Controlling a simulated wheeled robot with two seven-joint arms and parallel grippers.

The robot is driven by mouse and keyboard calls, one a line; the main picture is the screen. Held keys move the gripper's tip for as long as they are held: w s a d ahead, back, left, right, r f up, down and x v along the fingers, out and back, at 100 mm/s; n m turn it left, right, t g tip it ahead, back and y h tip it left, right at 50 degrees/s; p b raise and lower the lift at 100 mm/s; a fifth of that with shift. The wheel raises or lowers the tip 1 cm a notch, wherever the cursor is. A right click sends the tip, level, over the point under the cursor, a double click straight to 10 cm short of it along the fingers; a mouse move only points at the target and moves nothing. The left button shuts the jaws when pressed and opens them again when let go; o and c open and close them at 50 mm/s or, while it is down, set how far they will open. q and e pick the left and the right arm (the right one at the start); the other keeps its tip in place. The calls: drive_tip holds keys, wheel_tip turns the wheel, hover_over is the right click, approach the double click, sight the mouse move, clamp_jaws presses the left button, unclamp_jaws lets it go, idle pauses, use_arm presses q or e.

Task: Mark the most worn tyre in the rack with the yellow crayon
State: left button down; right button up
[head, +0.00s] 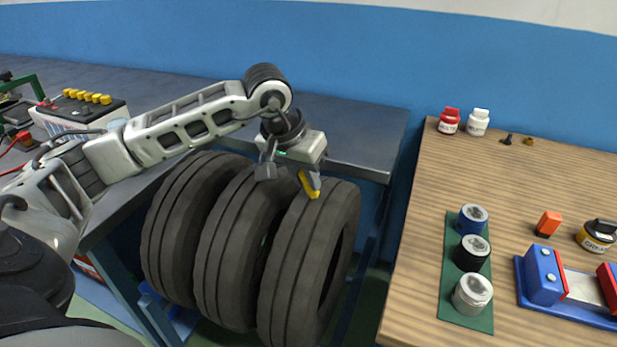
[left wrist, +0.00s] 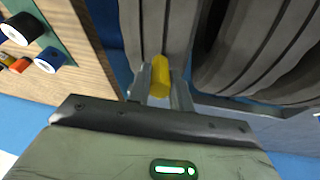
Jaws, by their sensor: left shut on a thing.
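Three dark tyres stand upright side by side in the rack: a left tyre (head: 172,225), a middle tyre (head: 228,255) and a right tyre (head: 295,265). All show lengthwise grooves; I cannot tell which is most worn. My left gripper (head: 310,181) is shut on the yellow crayon (head: 309,188), at the upper tread of the right tyre. In the left wrist view the crayon (left wrist: 159,76) sticks out between the fingers towards the right tyre (left wrist: 183,22). I cannot tell whether it touches. No yellow mark shows. My right gripper is not in view.
A blue rack post (head: 360,280) stands right of the tyres. A dark bench (head: 350,130) lies behind, with a battery (head: 88,107) at left.

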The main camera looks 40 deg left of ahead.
use_arm(q)
drive_tip(key=shift+d, duration=0.15)
drive_tip(key=shift+w+d+f, duration=0.1)
drive_tip(key=shift+w+d, duration=0.15)
drive_tip(key=shift+d, duration=0.75)
drive_tip(key=shift+a, duration=0.15)
drive_tip(key=shift+s+a+b, duration=0.25)
drive_tip(key=shift+a+b, duration=0.15)
drive_tip(key=shift+a, duration=0.55)
drive_tip(key=shift+d, duration=0.2)
drive_tip(key=shift+w+d, duration=0.25)
drive_tip(key=shift+d, duration=0.65)
